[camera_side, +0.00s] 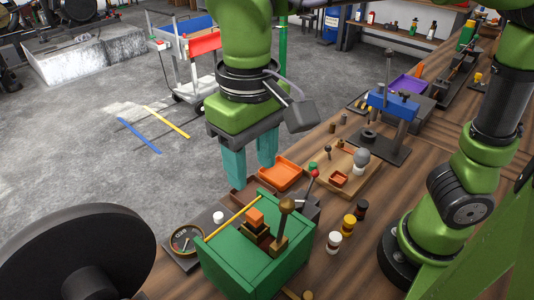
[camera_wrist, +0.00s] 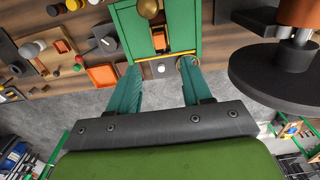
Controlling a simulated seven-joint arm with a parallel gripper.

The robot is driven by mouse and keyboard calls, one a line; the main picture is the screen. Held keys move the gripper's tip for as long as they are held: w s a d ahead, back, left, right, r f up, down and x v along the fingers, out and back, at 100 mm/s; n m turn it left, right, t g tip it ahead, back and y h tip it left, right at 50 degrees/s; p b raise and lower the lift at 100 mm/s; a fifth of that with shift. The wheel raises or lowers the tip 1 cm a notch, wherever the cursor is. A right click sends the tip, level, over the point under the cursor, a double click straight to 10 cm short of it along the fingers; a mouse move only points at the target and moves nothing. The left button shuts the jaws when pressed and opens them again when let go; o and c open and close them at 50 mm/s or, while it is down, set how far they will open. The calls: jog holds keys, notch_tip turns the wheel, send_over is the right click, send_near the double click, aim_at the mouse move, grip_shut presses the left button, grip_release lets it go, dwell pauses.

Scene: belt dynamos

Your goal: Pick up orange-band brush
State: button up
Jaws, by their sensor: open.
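My gripper (camera_side: 250,174) is open and empty, its two teal fingers pointing down beyond the green box (camera_side: 232,262) in the side view. In the wrist view the fingertips (camera_wrist: 159,70) are apart, near the edge of the green box (camera_wrist: 127,27). An orange-topped stepped block (camera_side: 254,218) sits on the box beside a brass-knobbed post (camera_side: 284,222). The orange part also shows in the wrist view (camera_wrist: 161,43). I cannot tell for certain which piece is the orange-band brush; no brush with a band is clearly readable.
A round dial (camera_side: 186,238) and a white cap (camera_side: 218,217) lie beside the box. A large black disc (camera_side: 75,255) stands at front left. An orange tray (camera_side: 280,174) and a wooden board (camera_side: 372,170) with small parts lie behind. Small jars (camera_side: 348,225) stand right of the box.

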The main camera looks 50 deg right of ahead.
aim_at(255, 214)
notch_tip(255, 214, down, 11)
jog(key=shift+r, duration=0.1)
dwell(0.4)
jog(key=shift+c, duration=0.3)
grip_shut()
